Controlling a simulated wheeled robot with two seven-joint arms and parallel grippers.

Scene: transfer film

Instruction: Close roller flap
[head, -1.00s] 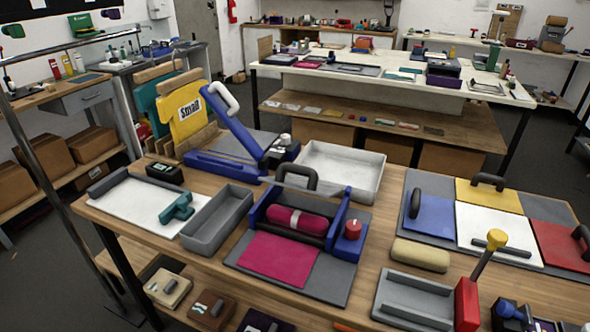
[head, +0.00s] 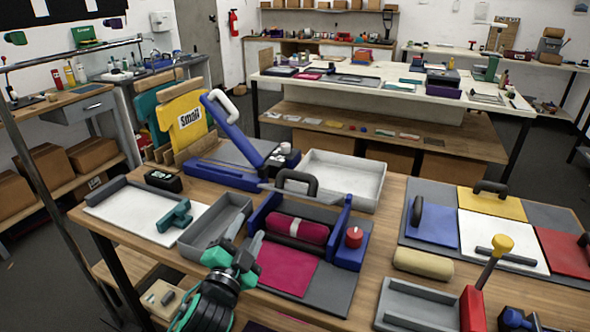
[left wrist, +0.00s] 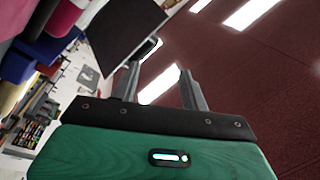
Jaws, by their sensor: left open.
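The roller station has a blue frame (head: 344,222) around a crimson roller (head: 313,232) with a pale band, behind a crimson sheet (head: 283,268) on a grey base. The roller flap (head: 330,198) stands raised behind the roller, seen nearly edge-on, with a black loop handle (head: 297,176) near its top. In the left wrist view, a dark panel (left wrist: 122,32), probably the flap, is beyond the fingers. My left gripper (head: 247,238) is open and empty, in front and left of the roller station; its fingers also show in the left wrist view (left wrist: 160,88). My right gripper is not in view.
A grey tray (head: 188,242) lies just left of the station, and a red button (head: 354,237) sits on its right. A blue lever press (head: 235,128) and white tray (head: 370,181) stand behind. A tan roll (head: 423,264) lies to the right.

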